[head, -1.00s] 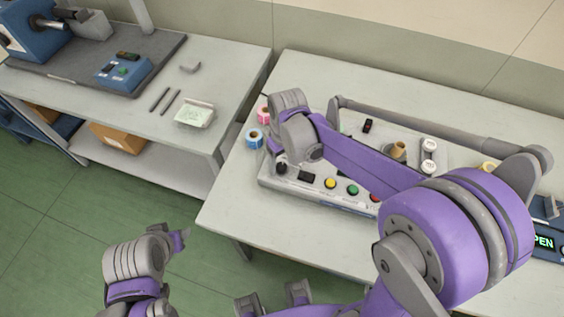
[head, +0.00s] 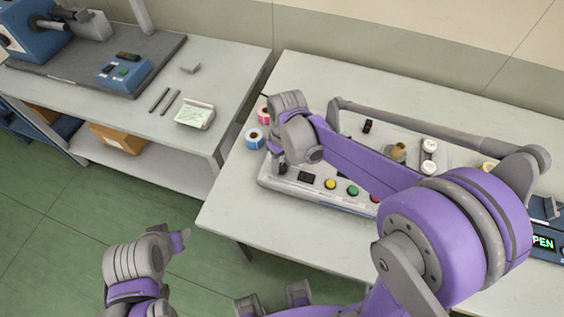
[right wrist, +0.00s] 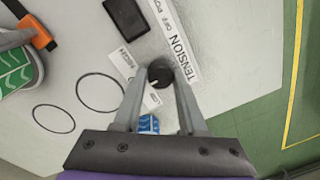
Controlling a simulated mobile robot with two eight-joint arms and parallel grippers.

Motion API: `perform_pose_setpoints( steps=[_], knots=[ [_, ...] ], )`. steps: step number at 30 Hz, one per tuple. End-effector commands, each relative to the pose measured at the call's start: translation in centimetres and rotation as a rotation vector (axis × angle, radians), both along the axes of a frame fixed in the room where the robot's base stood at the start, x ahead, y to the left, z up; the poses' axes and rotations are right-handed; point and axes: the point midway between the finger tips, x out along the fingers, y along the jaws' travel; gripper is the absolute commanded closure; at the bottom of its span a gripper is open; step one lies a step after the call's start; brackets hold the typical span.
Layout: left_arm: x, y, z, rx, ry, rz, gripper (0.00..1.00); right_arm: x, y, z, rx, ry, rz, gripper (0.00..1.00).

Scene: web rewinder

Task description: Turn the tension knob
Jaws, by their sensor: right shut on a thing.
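The tension knob (right wrist: 160,72) is a small black round knob with a light mark, beside the white TENSION label (right wrist: 177,45) in the right wrist view. My right gripper (right wrist: 160,84) is shut on it, one finger on each side. In the head view my right gripper (head: 281,160) is at the left end of the grey control panel (head: 330,205), and the knob (head: 283,169) is mostly hidden there. My left arm is low at the left, over the floor; its fingers are not clear.
Yellow (head: 330,184) and green (head: 352,191) buttons and a dark display (head: 306,176) lie right of the knob. A blue roll (head: 254,139) and a pink roll (head: 263,114) stand left of the panel. The table front is clear.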

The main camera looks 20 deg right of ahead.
Motion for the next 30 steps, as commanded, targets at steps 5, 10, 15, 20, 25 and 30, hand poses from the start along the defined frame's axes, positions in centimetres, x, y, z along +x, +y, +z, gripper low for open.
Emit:
perform_pose_setpoints(
  steps=[5, 10, 15, 20, 25, 30],
  knots=[
    [-0.1, 0.0, -0.3, 0.0, 0.002, 0.0, 0.5, 0.0, 0.0, 0.0, 0.0, 0.0, 0.059, 1.0],
    [-0.2, 0.0, -0.7, 0.0, 0.004, 0.0, 0.5, 0.0, 0.0, -0.1, 0.0, 0.001, 0.17, 1.0],
    [-0.4, 0.0, -1.2, 0.0, 0.007, 0.0, 0.5, 0.0, 0.0, -0.1, -0.001, 0.001, 0.315, 1.0],
    [-0.5, 0.0, -1.6, 0.0, 0.009, 0.0, 0.5, 0.0, 0.0, 0.0, 0.0, 0.003, 0.453, 1.0],
    [-0.6, 0.0, -1.9, 0.0, 0.011, 0.0, 0.5, 0.0, 0.1, 0.0, 0.0, 0.002, 0.582, 1.0],
    [-0.6, 0.0, -2.1, 0.0, 0.012, 0.0, 0.5, 0.1, 0.1, 0.0, 0.001, 0.001, 0.682, 1.0]
  ],
)
